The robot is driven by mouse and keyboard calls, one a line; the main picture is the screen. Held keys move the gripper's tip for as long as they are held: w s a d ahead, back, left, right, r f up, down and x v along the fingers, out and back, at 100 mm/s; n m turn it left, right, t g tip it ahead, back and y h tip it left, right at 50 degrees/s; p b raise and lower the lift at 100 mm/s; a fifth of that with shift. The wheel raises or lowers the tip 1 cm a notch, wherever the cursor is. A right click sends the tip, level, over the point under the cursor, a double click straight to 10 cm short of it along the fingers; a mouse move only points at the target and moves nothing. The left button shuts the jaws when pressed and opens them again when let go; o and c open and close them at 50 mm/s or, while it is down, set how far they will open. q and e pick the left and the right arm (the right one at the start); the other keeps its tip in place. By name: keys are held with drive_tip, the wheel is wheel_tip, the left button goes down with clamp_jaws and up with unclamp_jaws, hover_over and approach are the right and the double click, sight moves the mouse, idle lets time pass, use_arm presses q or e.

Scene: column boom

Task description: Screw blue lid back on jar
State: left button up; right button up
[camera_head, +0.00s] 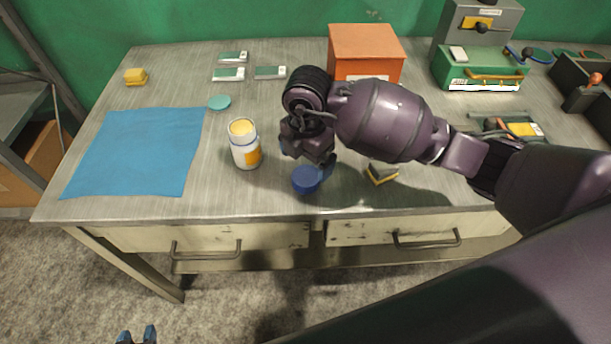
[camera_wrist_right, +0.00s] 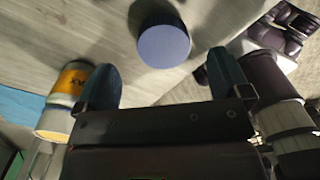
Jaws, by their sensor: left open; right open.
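The blue lid (camera_head: 306,180) lies on the metal table near its front edge, right of the jar; it also shows between and beyond the fingertips in the right wrist view (camera_wrist_right: 163,45). The white jar (camera_head: 246,152) with an orange-yellow label stands upright and open, with yellow showing at its top. Its labelled side shows at the left in the right wrist view (camera_wrist_right: 73,80). My right gripper (camera_head: 308,163) is open and empty, just above the lid, with one blue finger beside it in the picture. My left gripper (camera_head: 137,335) is open and empty at the bottom edge, away from the table.
A blue cloth (camera_head: 140,152) lies left of the jar, with a teal disc (camera_head: 220,102) behind it. A yellow-and-dark block (camera_head: 382,173) lies right of the lid. An orange box (camera_head: 365,50) and a green case (camera_head: 480,70) stand at the back.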

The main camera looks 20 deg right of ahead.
sight(306, 175)
drive_tip(key=shift+s+a+f+b, duration=0.1)
drive_tip(key=shift+s+f+b, duration=0.1)
drive_tip(key=shift+f, duration=1.15)
drive_tip(key=shift+s+a+f+b, duration=0.1)
drive_tip(key=shift+f+b, duration=0.05)
drive_tip(key=shift+f, duration=1.15)
drive_tip(key=shift+c, duration=0.3)
drive_tip(key=c, duration=0.9)
drive_tip(key=shift+r, duration=0.15)
